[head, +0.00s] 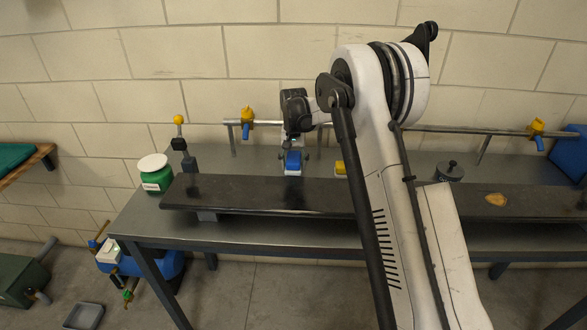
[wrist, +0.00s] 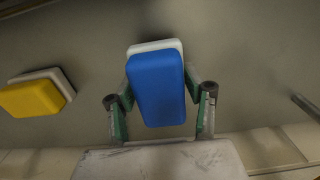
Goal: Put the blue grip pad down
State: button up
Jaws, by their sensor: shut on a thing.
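The blue grip pad (head: 293,161) is a small rounded block with a white backing. In the wrist view the blue grip pad (wrist: 157,86) sits between the two fingers of my gripper (wrist: 160,100), which is shut on it. In the head view my gripper (head: 293,156) points down over the grey bench, behind the long dark board. Whether the pad touches the bench surface cannot be told.
A yellow pad (head: 340,167) with a white backing lies to the right; it also shows in the wrist view (wrist: 32,98). The dark board (head: 270,196) runs along the bench (head: 150,222) in front. A green tub (head: 155,174) stands left. A rail (head: 380,126) runs behind.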

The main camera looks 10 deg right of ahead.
notch_tip(320, 180, down, 2)
jog(key=shift+s+f+b, duration=0.1)
jog(key=shift+f+b, duration=0.25)
jog(key=o, duration=1.4)
jog(key=shift+o, duration=0.2)
